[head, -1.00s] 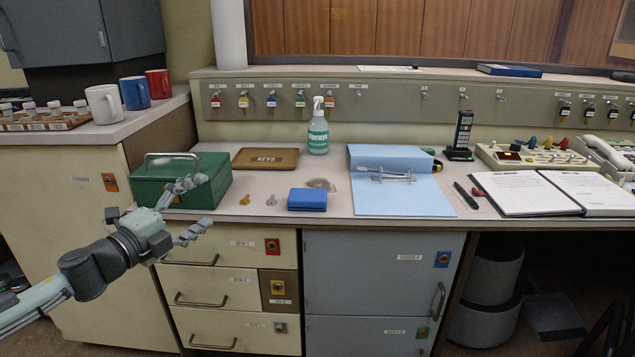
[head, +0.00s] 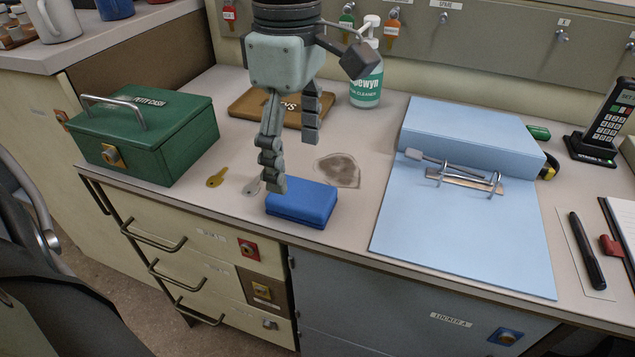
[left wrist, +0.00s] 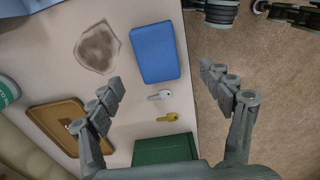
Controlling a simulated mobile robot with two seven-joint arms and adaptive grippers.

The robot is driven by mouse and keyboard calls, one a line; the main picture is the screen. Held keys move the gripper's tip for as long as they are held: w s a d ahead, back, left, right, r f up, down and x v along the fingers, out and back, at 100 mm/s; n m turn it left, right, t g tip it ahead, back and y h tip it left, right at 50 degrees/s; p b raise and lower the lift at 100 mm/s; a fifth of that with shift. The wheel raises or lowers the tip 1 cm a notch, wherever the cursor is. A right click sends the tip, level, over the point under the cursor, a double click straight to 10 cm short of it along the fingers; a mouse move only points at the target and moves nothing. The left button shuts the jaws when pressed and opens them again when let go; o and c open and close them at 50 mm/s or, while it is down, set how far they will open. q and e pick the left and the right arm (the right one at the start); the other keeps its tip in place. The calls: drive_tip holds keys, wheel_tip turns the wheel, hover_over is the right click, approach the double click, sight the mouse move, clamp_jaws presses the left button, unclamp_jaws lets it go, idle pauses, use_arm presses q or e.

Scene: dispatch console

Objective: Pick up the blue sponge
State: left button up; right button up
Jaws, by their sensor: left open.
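The blue sponge (head: 302,204) is a flat rectangular block lying on the desk near its front edge. It also shows in the left wrist view (left wrist: 155,53), beyond the fingertips. My left gripper (head: 291,162) points down just above and behind the sponge, with one finger overlapping the sponge's left end in the head view. In the left wrist view the two fingers (left wrist: 168,83) are spread wide with nothing between them; the sponge lies ahead of the gap. The gripper appears apart from the sponge.
A silver key (head: 252,186) and a brass key (head: 217,177) lie left of the sponge, beside the green cash box (head: 165,160). A brown stain (head: 338,170) is behind it.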

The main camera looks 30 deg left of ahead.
sight(301, 193)
use_arm(q)
drive_tip(key=f, duration=0.7)
drive_tip(key=shift+w+d, duration=0.2)
drive_tip(key=shift+d, duration=0.05)
drive_tip(key=shift+c, duration=0.6)
drive_tip(key=c, duration=1)
